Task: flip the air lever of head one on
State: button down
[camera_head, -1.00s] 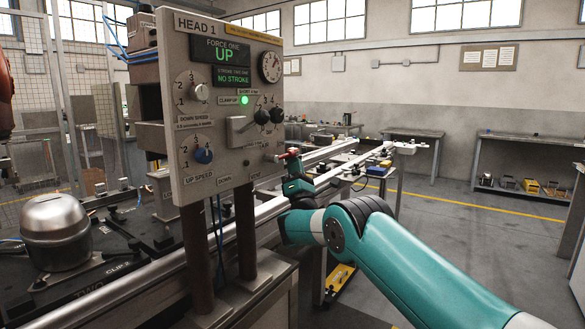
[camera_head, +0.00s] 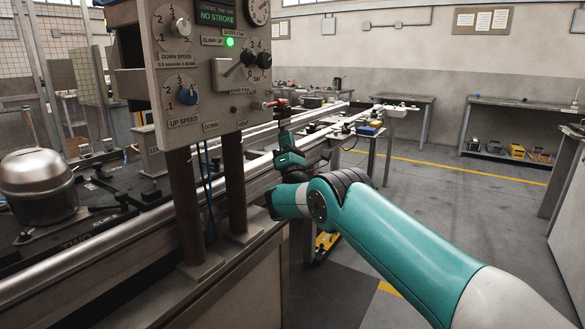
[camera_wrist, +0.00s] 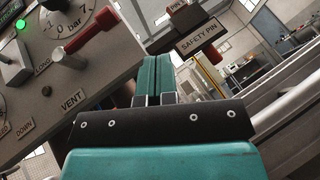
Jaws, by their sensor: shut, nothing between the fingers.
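The head one panel (camera_head: 205,75) is a grey box with dials and knobs on two dark posts. A red-handled lever (camera_head: 268,104) sticks out at its lower right edge. In the wrist view, the red lever (camera_wrist: 103,38) rises to the right from a pale round pivot, above the VENT label (camera_wrist: 73,101). My gripper (camera_wrist: 157,62) has its two teal fingers together and empty, to the right of the lever and apart from it. In the head view my gripper (camera_head: 284,112) is small beside the panel's lower right edge; its contact with the lever cannot be judged there.
A SAFETY PIN tag (camera_wrist: 198,37) and red parts are close beyond my fingertips. A green lamp (camera_head: 229,42) is lit on the panel. A silver compressor (camera_head: 37,187) sits on the left pallet. A metal rail runs behind my arm. Open floor (camera_head: 440,190) is at right.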

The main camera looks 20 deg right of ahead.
notch_tip(320, 180, down, 6)
jog(key=s+d+b, duration=0.2)
jog(key=b, duration=0.2)
jog(key=shift+s+d, duration=0.15)
jog(key=shift+s, duration=0.15)
